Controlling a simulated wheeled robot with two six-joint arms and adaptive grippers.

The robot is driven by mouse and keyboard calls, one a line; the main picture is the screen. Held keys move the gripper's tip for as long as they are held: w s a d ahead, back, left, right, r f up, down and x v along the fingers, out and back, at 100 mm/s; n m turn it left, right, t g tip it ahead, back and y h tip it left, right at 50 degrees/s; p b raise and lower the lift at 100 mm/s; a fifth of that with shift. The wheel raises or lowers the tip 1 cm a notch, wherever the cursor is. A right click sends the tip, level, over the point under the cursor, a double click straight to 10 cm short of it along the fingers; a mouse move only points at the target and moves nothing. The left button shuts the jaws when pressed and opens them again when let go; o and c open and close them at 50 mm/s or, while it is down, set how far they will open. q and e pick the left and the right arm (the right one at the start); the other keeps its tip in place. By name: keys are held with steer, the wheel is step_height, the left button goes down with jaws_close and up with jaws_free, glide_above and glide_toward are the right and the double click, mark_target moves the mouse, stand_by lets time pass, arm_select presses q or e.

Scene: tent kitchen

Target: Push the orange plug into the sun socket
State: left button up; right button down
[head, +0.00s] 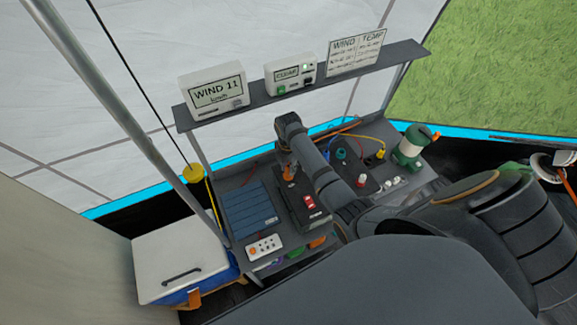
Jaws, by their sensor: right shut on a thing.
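An orange plug (289,173) shows small beside the black box with a red switch (309,202), in the middle of the bench. My right arm comes in from the lower right and bends down over the bench there. My right gripper (288,165) is at its end, shut on the orange plug, low over the box; the fingers are small and mostly hidden by the arm. I cannot make out a sun mark on any socket, nor whether the plug touches one. My left gripper is not in view.
A blue ribbed panel (247,212) and a white strip (265,247) lie left on the bench. A yellow plug (381,154), a teal cap (341,154) and a green-white lantern (408,150) stand right. A shelf (300,92) with displays overhangs the back. A white-lidded cooler (180,250) stands left.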

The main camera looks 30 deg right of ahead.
steer(key=shift+f, duration=0.15)
steer(key=c, duration=1.1)
jaws_free()
step_height(320, 180, up, 12)
steer(key=shift+r, duration=0.1)
